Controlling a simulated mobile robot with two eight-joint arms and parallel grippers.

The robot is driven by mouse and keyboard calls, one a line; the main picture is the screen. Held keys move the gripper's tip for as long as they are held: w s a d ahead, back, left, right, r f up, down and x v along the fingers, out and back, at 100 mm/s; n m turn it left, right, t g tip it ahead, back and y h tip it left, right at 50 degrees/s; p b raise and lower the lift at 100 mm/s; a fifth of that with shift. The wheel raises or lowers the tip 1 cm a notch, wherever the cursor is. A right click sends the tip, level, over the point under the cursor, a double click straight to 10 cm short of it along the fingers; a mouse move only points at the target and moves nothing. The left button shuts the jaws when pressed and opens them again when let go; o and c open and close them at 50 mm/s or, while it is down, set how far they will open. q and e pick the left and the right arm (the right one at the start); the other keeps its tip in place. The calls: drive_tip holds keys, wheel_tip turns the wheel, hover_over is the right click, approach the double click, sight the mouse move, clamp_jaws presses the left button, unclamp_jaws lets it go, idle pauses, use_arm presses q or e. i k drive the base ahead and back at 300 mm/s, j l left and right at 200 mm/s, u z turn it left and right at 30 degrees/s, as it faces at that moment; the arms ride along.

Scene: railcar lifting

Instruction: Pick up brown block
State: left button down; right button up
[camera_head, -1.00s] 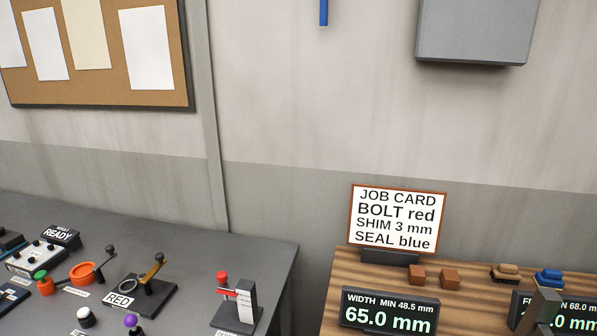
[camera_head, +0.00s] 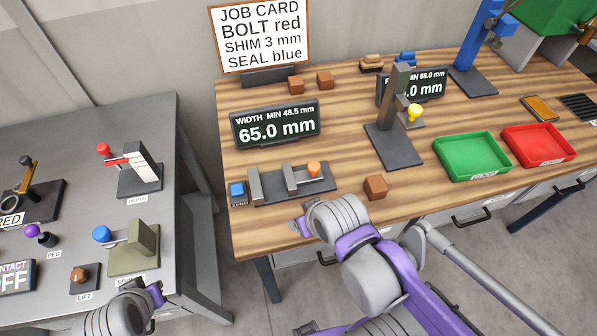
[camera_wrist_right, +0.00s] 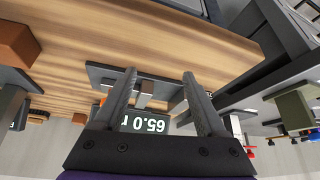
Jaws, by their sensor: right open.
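A brown block (camera_head: 376,187) sits near the front edge of the wooden table, in front of the dark stand. Two more brown blocks, one left (camera_head: 295,84) and one right (camera_head: 325,79), sit at the back by the job card. My right gripper (camera_head: 299,226) is at the table's front edge, left of the front block and apart from it. In the right wrist view my right gripper (camera_wrist_right: 158,88) is open with nothing between its fingers, and a brown block (camera_wrist_right: 15,43) shows at the upper left. My left gripper (camera_head: 155,294) is over the grey table; its fingers are unclear.
The width gauge (camera_head: 291,182) with an orange knob stands left of the front block. A dark stand (camera_head: 393,146) with a yellow knob rises behind it. Green (camera_head: 470,175) and red (camera_head: 540,157) trays lie to the right. Bare wood surrounds the front block.

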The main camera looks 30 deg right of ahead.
sight(376, 188)
drive_tip(key=z, duration=1.85)
drive_tip(key=l+u, duration=0.25)
drive_tip(key=k+l+u, duration=0.1)
drive_tip(key=l+u, duration=0.2)
drive_tip(key=l, duration=0.15)
drive_tip(key=k+l+u, duration=0.1)
drive_tip(key=l+u, duration=0.15)
drive_tip(key=l, duration=0.15)
